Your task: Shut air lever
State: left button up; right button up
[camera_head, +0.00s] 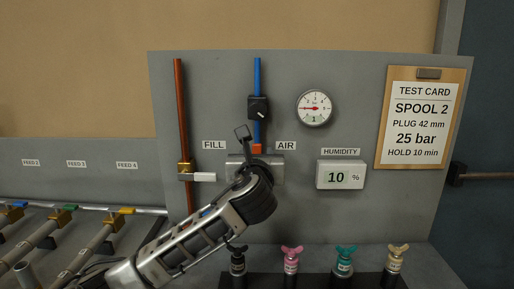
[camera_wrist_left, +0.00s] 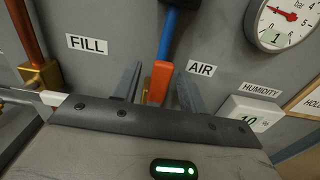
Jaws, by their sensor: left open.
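The AIR line is a blue pipe (camera_head: 257,78) on the grey panel, with a black valve block (camera_head: 258,107). An orange lever piece (camera_wrist_left: 158,82) sits at its lower end, left of the AIR label (camera_wrist_left: 201,69). In the head view only a small orange part (camera_head: 256,149) shows above my left gripper (camera_head: 255,161). In the left wrist view my left gripper (camera_wrist_left: 159,88) is open. Its fingers stand to either side of the orange lever, with gaps visible; contact cannot be told. My right gripper is out of view.
A copper pipe (camera_head: 179,110) with a brass FILL valve and white handle (camera_head: 203,177) is left of my gripper. A humidity display (camera_head: 341,175), gauge (camera_head: 314,107) and test card (camera_head: 423,118) are to the right. Several coloured-top plugs (camera_head: 291,258) stand below.

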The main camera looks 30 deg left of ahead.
pick_arm(q)
jog(key=shift+x, duration=1.4)
grip_shut()
